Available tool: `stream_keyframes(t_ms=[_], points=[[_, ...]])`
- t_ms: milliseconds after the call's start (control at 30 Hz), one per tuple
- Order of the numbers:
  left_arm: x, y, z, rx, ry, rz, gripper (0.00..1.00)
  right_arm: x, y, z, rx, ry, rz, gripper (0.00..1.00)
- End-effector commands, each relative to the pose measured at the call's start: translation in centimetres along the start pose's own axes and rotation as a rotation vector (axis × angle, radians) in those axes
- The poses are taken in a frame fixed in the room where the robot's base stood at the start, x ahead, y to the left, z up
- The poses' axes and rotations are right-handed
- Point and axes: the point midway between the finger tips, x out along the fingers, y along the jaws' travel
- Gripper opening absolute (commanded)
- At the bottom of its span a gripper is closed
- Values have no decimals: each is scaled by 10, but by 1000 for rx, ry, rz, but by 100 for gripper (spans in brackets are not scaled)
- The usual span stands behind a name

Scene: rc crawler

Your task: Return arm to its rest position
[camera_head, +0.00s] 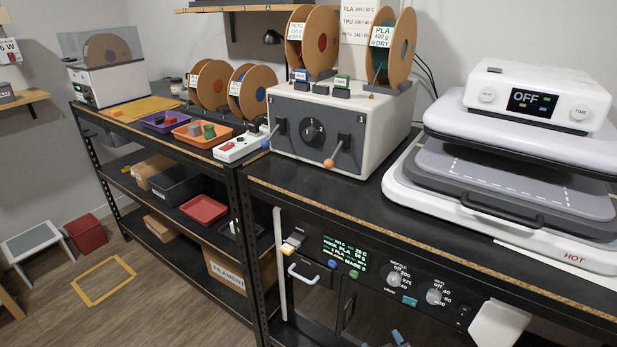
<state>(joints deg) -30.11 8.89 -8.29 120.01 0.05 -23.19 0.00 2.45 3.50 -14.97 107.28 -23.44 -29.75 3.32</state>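A white rounded piece (499,325), which looks like part of my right arm, shows at the bottom edge, right of centre, in front of the bench. Left of it, two small blue-grey tips (382,341) just enter the bottom edge, with a gap between them. They may be my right gripper's fingertips, but most of them is cut off, so whether it is open or shut is unclear. No held object shows. My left gripper is not in view.
A control panel (400,284) with knobs, a display and a white handle (305,273) is below the bench top (330,193). A heat press (525,165) and grey lever box (335,125) stand above. Shelves extend left; the wooden floor (165,295) is partly clear.

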Motion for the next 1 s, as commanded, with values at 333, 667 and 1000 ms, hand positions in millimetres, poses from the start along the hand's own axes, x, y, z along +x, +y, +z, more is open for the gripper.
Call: stream_keyframes(t_ms=[333,667,1000], points=[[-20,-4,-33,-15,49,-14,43,-117,52,40,281,-6,-27,60],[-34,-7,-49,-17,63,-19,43,-203,67,107,312,-172,11,60],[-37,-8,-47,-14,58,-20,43,-215,64,120,315,-205,12,60]])
